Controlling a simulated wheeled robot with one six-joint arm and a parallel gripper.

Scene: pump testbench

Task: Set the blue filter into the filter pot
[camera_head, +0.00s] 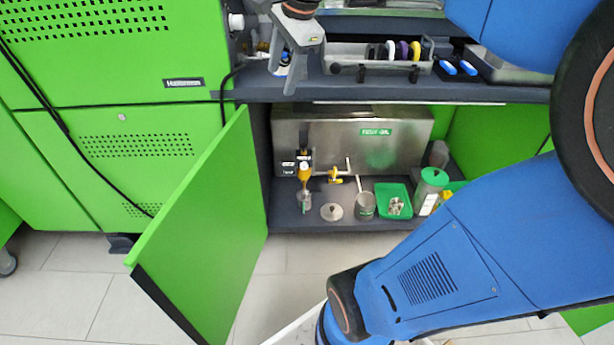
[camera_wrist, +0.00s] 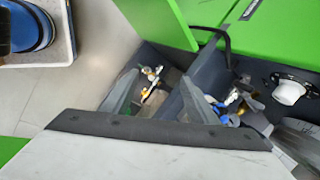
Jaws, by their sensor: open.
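My gripper (camera_head: 302,62) is above the dark shelf edge in the head view. In the wrist view its two grey fingers (camera_wrist: 160,88) are spread, with nothing clearly held between them. A small blue-and-white item (camera_head: 283,64), perhaps the blue filter, is just beside a finger; blue also shows beside the right finger in the wrist view (camera_wrist: 213,101). I cannot tell whether they touch. In the lower cabinet, a small metal pot (camera_head: 305,198) stands under a yellow valve, and a metal can (camera_head: 364,204) stands further right. I cannot tell which is the filter pot.
A round metal lid (camera_head: 331,212) lies between pot and can. The open green door (camera_head: 200,235) juts out at left. A rack of discs (camera_head: 375,58) sits on the upper shelf.

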